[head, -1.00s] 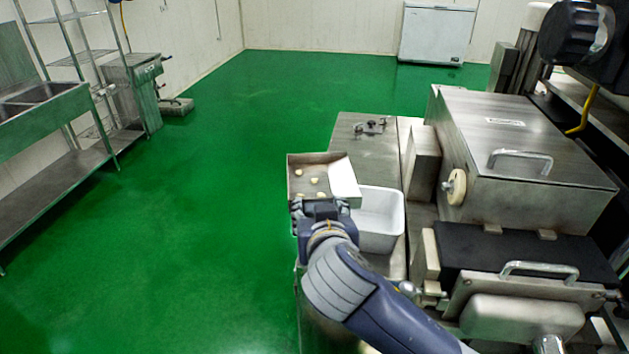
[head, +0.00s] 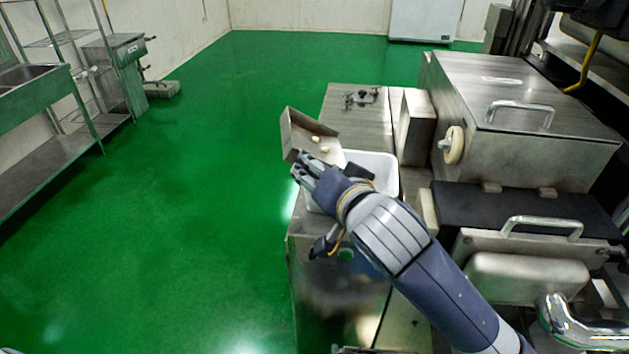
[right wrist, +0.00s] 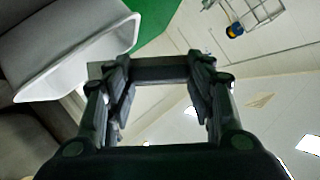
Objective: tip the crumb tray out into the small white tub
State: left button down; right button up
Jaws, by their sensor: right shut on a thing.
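The crumb tray (head: 299,134) is a shallow metal tray, held up in the head view with its left side raised and its right side lower. Two small pale crumbs (head: 317,139) show in it; the rest of its inside is partly hidden. My right gripper (head: 308,171) is shut on the tray's near edge, and in the right wrist view the metal edge (right wrist: 160,72) lies between the fingers. The small white tub (head: 384,162) stands just right of the tray, partly hidden by my right arm. It also shows in the right wrist view (right wrist: 75,58). My left gripper is out of view.
The tub stands on a metal bench (head: 345,112) with a small dark fitting (head: 362,97) at its far end. The machine's lidded steel box (head: 530,110) stands close on the right. Open green floor (head: 190,200) lies to the left.

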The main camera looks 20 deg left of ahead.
jog(key=w+d+r+m+y+b, duration=0.1)
jog(key=w+d+m+y+b, duration=0.1)
jog(key=d+m, duration=0.3)
jog(key=shift+w+d+m+y+b, duration=0.2)
jog(key=shift+w+m+y+b, duration=0.3)
jog(key=shift+y, duration=0.3)
